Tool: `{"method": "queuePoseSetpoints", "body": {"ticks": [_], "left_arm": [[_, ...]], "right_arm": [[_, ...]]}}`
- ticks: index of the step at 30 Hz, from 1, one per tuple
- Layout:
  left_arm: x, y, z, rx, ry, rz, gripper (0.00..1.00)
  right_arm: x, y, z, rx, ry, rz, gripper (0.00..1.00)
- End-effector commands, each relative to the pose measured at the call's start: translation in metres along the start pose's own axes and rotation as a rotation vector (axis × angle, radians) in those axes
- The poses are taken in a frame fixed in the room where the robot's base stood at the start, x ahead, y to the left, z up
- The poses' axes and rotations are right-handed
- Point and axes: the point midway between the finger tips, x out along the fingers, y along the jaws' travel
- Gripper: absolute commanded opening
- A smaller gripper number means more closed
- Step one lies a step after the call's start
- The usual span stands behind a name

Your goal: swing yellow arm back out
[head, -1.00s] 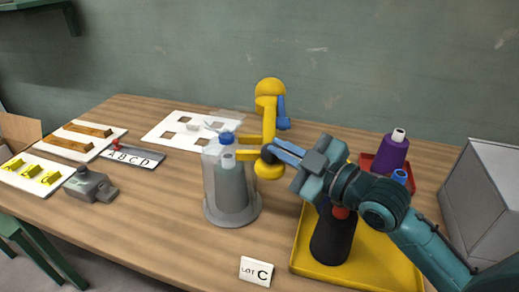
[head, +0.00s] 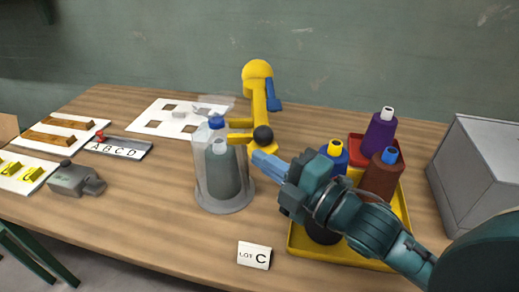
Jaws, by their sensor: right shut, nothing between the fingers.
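The yellow arm (head: 259,97) stands at the back middle of the table, with a blue part on its right side. Its lower end carries a black ball knob (head: 263,134), and its yellow prongs point left to the clear cylinder (head: 205,178). A grey-green bottle (head: 221,175) stands inside the cylinder, with a blue cap (head: 217,122) above it near the prongs. My right gripper (head: 262,163) is shut and empty, its blue fingertips just below and in front of the knob. Contact with the arm cannot be told. My left gripper is out of view.
A yellow tray (head: 297,243) at right holds several bottles, partly hidden by my right arm. A purple bottle (head: 380,133) stands in a red tray behind it. A grey box (head: 485,165) is far right. A "LOT C" card (head: 254,255) stands at the front.

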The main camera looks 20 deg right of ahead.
Motion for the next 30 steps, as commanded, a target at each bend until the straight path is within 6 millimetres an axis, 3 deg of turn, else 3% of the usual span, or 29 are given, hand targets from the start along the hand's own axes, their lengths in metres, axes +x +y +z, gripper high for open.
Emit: {"method": "queuePoseSetpoints", "body": {"ticks": [10, 14, 22, 30], "left_arm": [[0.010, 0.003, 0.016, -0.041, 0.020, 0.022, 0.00], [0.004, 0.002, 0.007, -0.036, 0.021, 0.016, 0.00], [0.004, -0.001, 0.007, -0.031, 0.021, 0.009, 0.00], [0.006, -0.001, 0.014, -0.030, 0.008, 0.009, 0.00]], "right_arm": [[0.038, -0.001, -0.001, -0.002, 0.003, 0.004, 0.00], [0.062, 0.003, -0.001, 0.002, 0.002, 0.001, 0.00], [0.050, -0.001, 0.031, -0.003, 0.000, -0.006, 0.00], [0.048, 0.000, 0.037, -0.001, 0.002, -0.002, 0.00]]}}
